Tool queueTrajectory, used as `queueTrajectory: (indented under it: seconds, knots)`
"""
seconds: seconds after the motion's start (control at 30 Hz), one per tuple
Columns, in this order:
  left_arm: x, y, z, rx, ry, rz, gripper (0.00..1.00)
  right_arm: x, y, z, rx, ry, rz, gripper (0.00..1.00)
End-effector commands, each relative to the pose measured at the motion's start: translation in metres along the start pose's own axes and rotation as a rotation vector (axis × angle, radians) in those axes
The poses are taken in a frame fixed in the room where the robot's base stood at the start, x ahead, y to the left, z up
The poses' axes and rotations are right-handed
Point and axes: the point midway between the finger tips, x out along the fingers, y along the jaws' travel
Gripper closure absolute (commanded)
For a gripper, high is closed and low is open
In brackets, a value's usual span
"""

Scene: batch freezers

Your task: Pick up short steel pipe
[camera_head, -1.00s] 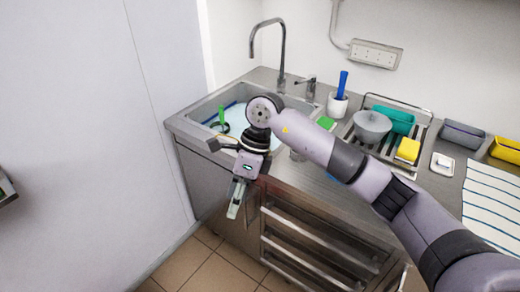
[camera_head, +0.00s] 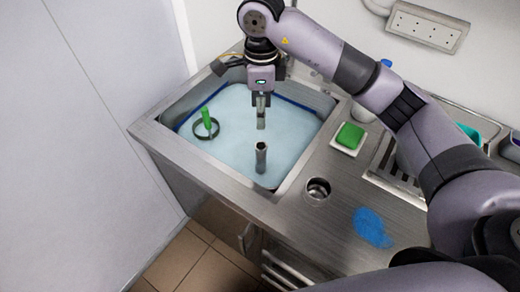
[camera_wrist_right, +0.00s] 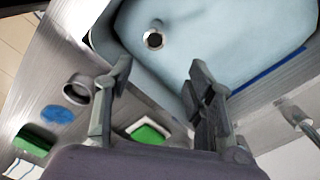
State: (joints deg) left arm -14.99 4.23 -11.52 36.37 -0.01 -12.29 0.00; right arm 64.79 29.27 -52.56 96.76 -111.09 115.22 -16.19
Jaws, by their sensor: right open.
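A narrow steel pipe (camera_head: 260,158) stands upright in the sink, on the pale blue floor near its front right. Its dark open top shows in the right wrist view (camera_wrist_right: 153,41), beyond the fingertips. My right gripper (camera_head: 261,112) hangs over the sink, fingers pointing down, above and behind the pipe in the head view. In the wrist view its two fingers (camera_wrist_right: 163,78) are apart, with nothing between them. The gripper does not touch the pipe. My left gripper is not in view.
The sink rim (camera_head: 222,173) surrounds the pipe. A dark ring with a green upright piece (camera_head: 207,124) lies left in the sink. On the counter are a round steel cup-like piece (camera_head: 318,189), a green sponge (camera_head: 350,136) and a blue patch (camera_head: 371,227). A drying rack stands right.

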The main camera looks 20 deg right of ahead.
Motion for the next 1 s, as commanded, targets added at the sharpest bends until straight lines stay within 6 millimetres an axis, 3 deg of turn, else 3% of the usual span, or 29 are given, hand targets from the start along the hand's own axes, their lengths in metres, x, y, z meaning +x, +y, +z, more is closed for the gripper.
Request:
queueTrajectory:
  seconds: [0.2, 0.37, 0.47, 0.6, 0.73, 0.87, 1.0]
  knots:
    - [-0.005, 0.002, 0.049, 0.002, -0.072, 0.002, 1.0, 0.028, 0.003, 0.001, -0.001, 0.0, 0.009, 0.51]
    - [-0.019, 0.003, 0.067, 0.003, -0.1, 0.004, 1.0, 0.061, 0.002, 0.0, 0.001, 0.002, 0.009, 0.51]
    - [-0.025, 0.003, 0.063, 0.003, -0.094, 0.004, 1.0, 0.082, 0.002, 0.0, 0.0, 0.001, 0.008, 0.51]
    - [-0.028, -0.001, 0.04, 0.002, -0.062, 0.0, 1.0, 0.107, 0.002, 0.0, 0.0, 0.001, 0.006, 0.51]
    - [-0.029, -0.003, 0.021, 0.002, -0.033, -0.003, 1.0, 0.119, 0.001, 0.001, -0.001, 0.0, 0.004, 0.51]
    - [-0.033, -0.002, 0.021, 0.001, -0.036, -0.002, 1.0, 0.126, 0.002, 0.001, -0.001, -0.001, 0.005, 0.51]
    - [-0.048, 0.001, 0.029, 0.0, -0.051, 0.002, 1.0, 0.145, 0.003, 0.0, 0.002, 0.001, 0.009, 0.51]
